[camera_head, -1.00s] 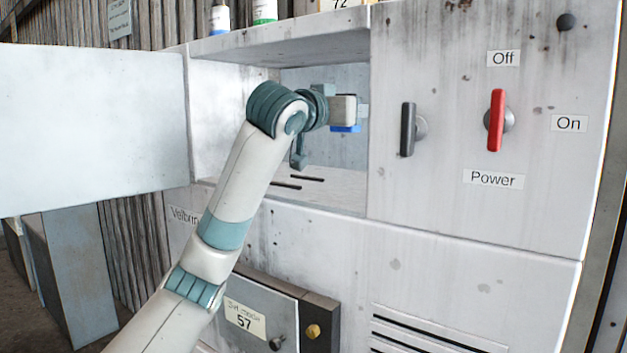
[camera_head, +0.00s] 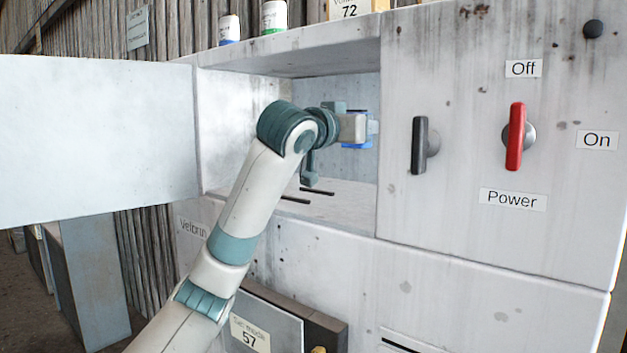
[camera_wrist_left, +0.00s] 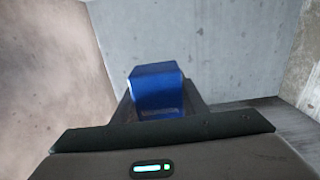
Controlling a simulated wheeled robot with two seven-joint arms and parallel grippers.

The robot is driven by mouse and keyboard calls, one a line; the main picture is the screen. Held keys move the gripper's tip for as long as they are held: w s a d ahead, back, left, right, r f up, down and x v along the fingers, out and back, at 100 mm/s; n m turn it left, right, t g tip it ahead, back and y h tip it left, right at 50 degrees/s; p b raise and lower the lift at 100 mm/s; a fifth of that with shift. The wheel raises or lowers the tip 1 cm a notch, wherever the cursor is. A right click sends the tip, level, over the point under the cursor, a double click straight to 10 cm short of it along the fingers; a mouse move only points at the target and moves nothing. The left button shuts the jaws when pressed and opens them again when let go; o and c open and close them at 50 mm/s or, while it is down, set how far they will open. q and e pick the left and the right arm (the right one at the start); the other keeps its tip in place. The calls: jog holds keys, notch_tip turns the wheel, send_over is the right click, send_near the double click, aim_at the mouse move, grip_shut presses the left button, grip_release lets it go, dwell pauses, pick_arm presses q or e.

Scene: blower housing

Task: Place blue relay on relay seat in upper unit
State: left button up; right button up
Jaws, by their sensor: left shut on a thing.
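The blue relay (camera_wrist_left: 156,90) is between the fingers of my left gripper (camera_wrist_left: 158,108) in the left wrist view. The gripper is shut on it. In the head view my left gripper (camera_head: 366,128) reaches into the open upper compartment (camera_head: 345,202), and only part of the blue relay (camera_head: 357,144) shows behind the gripper body. The wrist view shows the relay in front of a bare grey back wall. I cannot make out the relay seat in either view. My right gripper is in neither view.
The compartment door (camera_head: 95,140) stands open at the left. A red power lever (camera_head: 516,137) and a dark handle (camera_head: 420,146) project from the panel at right. Two dark slots (camera_head: 318,191) mark the compartment floor. Small containers (camera_head: 273,17) stand on top.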

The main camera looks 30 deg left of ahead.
pick_arm(q)
jog(key=s+a+f, duration=0.1)
jog(key=a+f, duration=0.1)
jog(key=a, duration=0.1)
jog(key=s+a+f+p, duration=0.1)
jog(key=s+a+f, duration=0.1)
jog(key=a, duration=0.1)
jog(key=s+a+f+p, duration=0.1)
jog(key=a+f, duration=0.1)
jog(key=a, duration=0.1)
jog(key=shift+s+a, duration=0.2)
jog(key=shift+s, duration=0.05)
jog(key=shift+f+p, duration=0.7)
jog(key=shift+f, duration=1.25)
jog(key=shift+f, duration=0.1)
jog(key=o, duration=1.1)
